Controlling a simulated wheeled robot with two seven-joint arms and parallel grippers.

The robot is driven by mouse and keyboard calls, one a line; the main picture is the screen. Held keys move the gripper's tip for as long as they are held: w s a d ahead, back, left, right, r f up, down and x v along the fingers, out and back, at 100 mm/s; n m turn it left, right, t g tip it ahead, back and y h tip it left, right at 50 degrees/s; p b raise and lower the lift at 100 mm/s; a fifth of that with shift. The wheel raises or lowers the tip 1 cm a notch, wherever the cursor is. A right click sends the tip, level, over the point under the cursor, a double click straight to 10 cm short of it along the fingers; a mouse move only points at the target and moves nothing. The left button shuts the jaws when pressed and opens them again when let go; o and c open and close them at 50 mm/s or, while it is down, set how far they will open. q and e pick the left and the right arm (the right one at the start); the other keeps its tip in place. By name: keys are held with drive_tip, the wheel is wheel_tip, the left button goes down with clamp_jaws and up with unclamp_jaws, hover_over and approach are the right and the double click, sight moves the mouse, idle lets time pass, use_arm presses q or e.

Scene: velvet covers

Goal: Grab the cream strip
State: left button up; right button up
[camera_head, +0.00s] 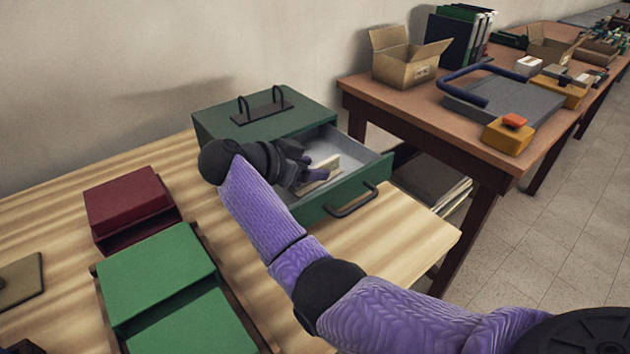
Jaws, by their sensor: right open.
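The cream strip (326,168) lies inside the open drawer (368,183) of a green box (213,120) with a black top handle. My right gripper (312,178), at the end of the purple arm, reaches into the drawer. Its fingers are at the strip's near side and hide part of it. The gripper is open; whether a finger touches the strip cannot be told. My left gripper is not in view.
A dark red box (130,205) and green boxes (150,265) in a wooden tray (262,338) stand left of my arm. The drawer front has a dark handle (350,200). A second table (400,102) with a cardboard box (405,60) stands behind right.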

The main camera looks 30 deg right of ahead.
clamp_jaws()
idle(0.4)
